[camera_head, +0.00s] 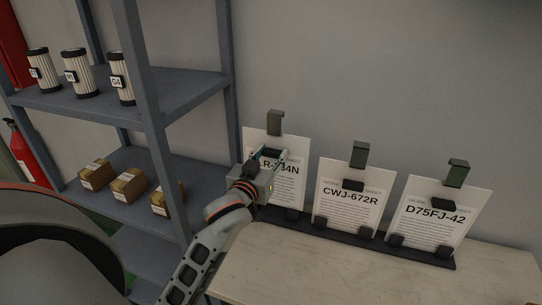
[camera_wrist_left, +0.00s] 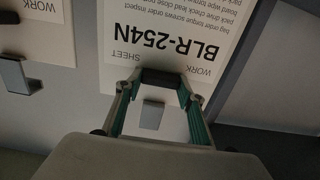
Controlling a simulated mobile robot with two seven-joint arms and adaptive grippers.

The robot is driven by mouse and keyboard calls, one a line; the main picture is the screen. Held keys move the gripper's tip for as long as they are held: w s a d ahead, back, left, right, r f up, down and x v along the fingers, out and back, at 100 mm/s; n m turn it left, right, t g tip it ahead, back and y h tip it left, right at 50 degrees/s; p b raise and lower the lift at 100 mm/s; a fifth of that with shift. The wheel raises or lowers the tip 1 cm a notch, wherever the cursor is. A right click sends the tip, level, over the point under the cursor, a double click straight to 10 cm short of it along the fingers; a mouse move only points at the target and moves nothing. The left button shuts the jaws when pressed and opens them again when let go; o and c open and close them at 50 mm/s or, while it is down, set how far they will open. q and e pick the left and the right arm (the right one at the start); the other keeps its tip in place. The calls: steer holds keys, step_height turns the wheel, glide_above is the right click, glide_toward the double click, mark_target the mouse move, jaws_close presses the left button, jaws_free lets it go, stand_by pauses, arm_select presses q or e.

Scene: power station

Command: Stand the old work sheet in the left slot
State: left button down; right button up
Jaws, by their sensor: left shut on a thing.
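The work sheet marked BLR-254N is a white card (camera_head: 290,188) at the left of the dark rack (camera_head: 330,236) in the head view. It stands nearly upright with its lower edge close to the rack; my arm hides its lower left, so I cannot tell if it is fully seated. In the left wrist view the sheet (camera_wrist_left: 185,20) appears upside down. My left gripper (camera_head: 268,156) is shut on the sheet's dark grip block (camera_wrist_left: 160,85), at its upper middle. The right gripper is not in view.
Sheets CWJ-672R (camera_head: 345,212) and D75FJ-42 (camera_head: 432,225) stand to the right in the rack. Grey hooks (camera_head: 359,154) show at the sheets' tops. Left is a metal shelf (camera_head: 190,92) with filters and boxes. The wooden tabletop (camera_head: 330,278) in front is clear.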

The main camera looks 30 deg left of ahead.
mark_target(274, 162)
arm_select(q)
step_height(274, 162, down, 4)
steer(key=shift+r+b, duration=0.25)
steer(key=shift+b, duration=0.4)
steer(key=shift+f, duration=0.3)
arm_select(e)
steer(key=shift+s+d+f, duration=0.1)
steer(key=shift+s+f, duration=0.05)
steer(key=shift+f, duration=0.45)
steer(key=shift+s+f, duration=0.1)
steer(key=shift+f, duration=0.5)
arm_select(q)
steer(key=c, duration=1.2)
jaws_free()
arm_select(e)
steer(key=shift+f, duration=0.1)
arm_select(q)
steer(key=shift+f, duration=0.1)
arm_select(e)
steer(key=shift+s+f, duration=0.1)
